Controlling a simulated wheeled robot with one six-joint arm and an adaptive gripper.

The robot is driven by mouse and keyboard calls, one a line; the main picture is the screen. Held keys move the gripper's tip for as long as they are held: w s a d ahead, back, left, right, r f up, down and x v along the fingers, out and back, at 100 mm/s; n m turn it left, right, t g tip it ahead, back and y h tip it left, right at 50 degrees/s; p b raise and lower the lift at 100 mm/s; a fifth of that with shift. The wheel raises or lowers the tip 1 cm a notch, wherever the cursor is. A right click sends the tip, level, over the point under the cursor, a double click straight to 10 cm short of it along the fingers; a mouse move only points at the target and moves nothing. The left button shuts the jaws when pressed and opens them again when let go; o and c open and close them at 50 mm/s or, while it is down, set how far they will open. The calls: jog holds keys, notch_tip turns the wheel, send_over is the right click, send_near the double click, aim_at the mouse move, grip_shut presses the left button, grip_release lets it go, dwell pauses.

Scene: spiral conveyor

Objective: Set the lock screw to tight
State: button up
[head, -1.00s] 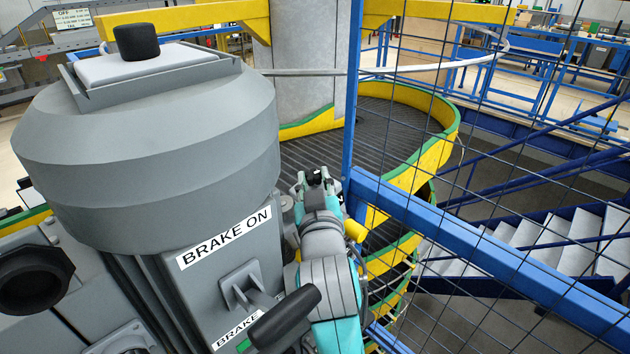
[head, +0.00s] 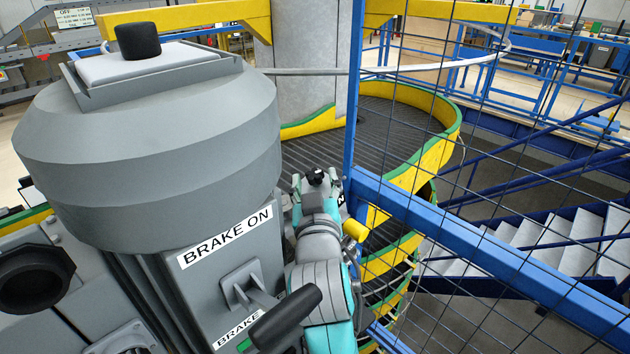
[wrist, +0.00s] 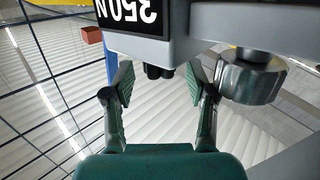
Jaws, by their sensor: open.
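My gripper (head: 314,184) is in the head view, just right of the big grey motor housing. In the wrist view my gripper (wrist: 160,84) is open, its two green-padded fingers spread with nothing held. A knurled grey knob (wrist: 250,78) on a short shaft sits right of the right finger; it looks like the lock screw, but I cannot tell for sure. No tight mark is readable. The knob is not clearly visible in the head view.
The motor housing (head: 150,150) stands close on the left, with a black-handled brake lever (head: 285,318) and a "BRAKE ON" label (head: 224,236). A blue-framed mesh fence (head: 480,255) closes off the right. The spiral conveyor (head: 437,150) lies behind my gripper.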

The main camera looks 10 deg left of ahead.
jog(key=s+d, duration=0.2)
jog(key=s, duration=0.9)
jog(key=shift+s+f, duration=0.2)
